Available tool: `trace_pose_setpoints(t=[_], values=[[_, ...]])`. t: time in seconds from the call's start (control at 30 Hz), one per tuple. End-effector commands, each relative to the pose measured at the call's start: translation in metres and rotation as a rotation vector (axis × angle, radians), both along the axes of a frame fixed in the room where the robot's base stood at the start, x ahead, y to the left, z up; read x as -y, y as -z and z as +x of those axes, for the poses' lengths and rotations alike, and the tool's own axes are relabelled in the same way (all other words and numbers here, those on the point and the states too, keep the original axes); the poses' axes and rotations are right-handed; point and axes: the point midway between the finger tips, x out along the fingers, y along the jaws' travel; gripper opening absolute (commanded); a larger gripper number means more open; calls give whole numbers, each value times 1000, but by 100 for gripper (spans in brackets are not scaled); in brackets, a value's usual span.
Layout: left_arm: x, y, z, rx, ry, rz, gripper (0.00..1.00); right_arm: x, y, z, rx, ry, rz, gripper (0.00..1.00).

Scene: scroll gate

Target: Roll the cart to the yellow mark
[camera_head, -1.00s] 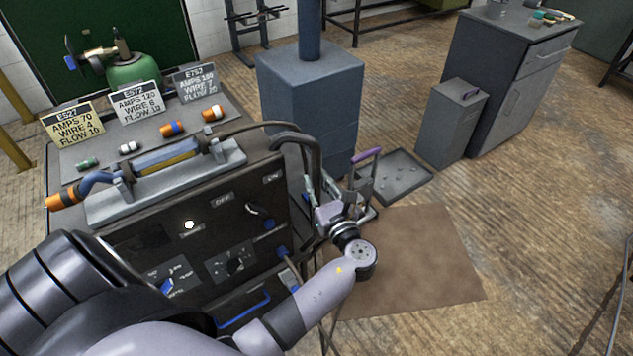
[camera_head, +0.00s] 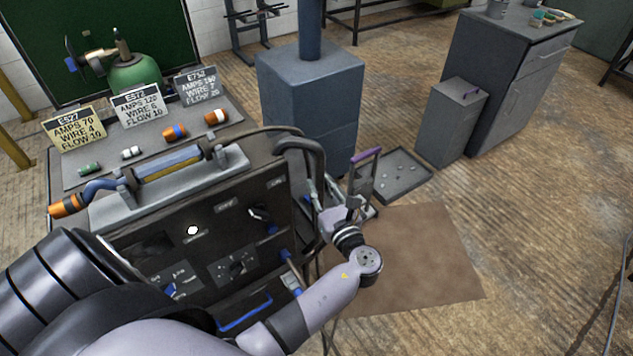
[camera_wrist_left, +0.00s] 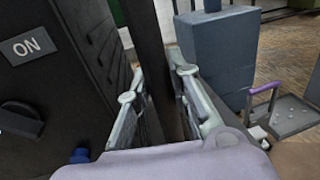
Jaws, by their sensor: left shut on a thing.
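The cart (camera_head: 140,240) is a dark welding machine with a knob panel, filling the left of the head view. A curved black bar (camera_head: 318,150) rises at its right side. My left gripper (camera_head: 325,200) is at that side, low on the bar. In the left wrist view my left gripper (camera_wrist_left: 158,88) has its two fingers on either side of the dark upright bar (camera_wrist_left: 148,40), shut on it. The cart's wheels are hidden. I see no yellow mark on the visible floor. My right gripper is not in view.
A brown mat (camera_head: 420,260) lies right of the cart. Behind it stand a blue-grey pedestal (camera_head: 310,100), a flat tray (camera_head: 410,170) with a purple handle beside it, a grey bin (camera_head: 450,125) and a cabinet (camera_head: 500,80). Wooden floor is open at right; a cable (camera_head: 615,300) lies there.

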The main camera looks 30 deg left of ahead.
Motion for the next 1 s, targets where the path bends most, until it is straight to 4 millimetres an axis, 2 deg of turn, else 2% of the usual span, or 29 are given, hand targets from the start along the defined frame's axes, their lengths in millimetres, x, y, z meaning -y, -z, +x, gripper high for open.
trace_pose_setpoints(t=[0.03,0.07,0.37,0.73,0.87,1.0], values=[[4,4,-1,-6,5,-7,0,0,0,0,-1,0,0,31],[4,4,-1,-6,5,-7,19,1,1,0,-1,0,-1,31],[2,2,-1,-4,2,-4,39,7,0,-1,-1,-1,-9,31],[5,2,-3,-4,1,-4,40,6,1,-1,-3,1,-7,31],[19,3,-12,-4,3,-7,40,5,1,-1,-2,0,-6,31],[44,2,-29,-4,3,-7,40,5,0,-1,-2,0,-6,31]])
